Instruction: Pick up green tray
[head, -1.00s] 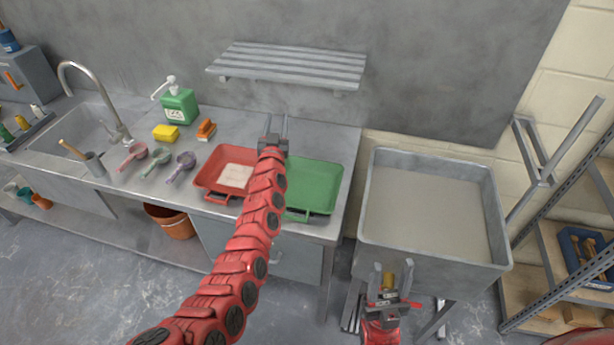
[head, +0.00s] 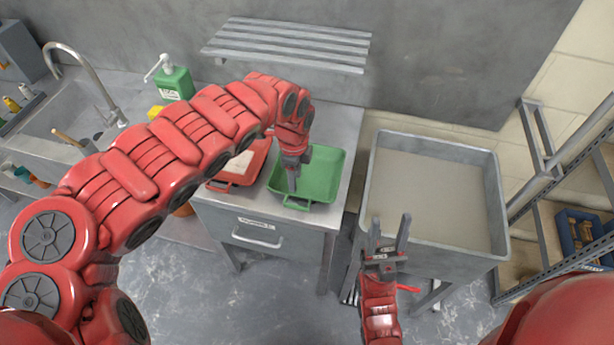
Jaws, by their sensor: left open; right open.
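The green tray (head: 325,174) lies on the metal counter at its right end, with a handle at its front edge. My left gripper (head: 292,188) points down over the left part of the green tray, near its front left corner; I cannot tell whether it touches the tray. It is open, and its fingers are seen nearly edge-on. My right gripper (head: 389,228) is open and empty, pointing up in front of the large grey tub.
A red tray (head: 220,186) with a pale slab in it lies left of the green tray, partly hidden by my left arm. The large grey mortar tub (head: 440,146) stands to the right. A slatted shelf (head: 288,45) hangs above the counter. A green bottle (head: 175,82) stands behind my arm.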

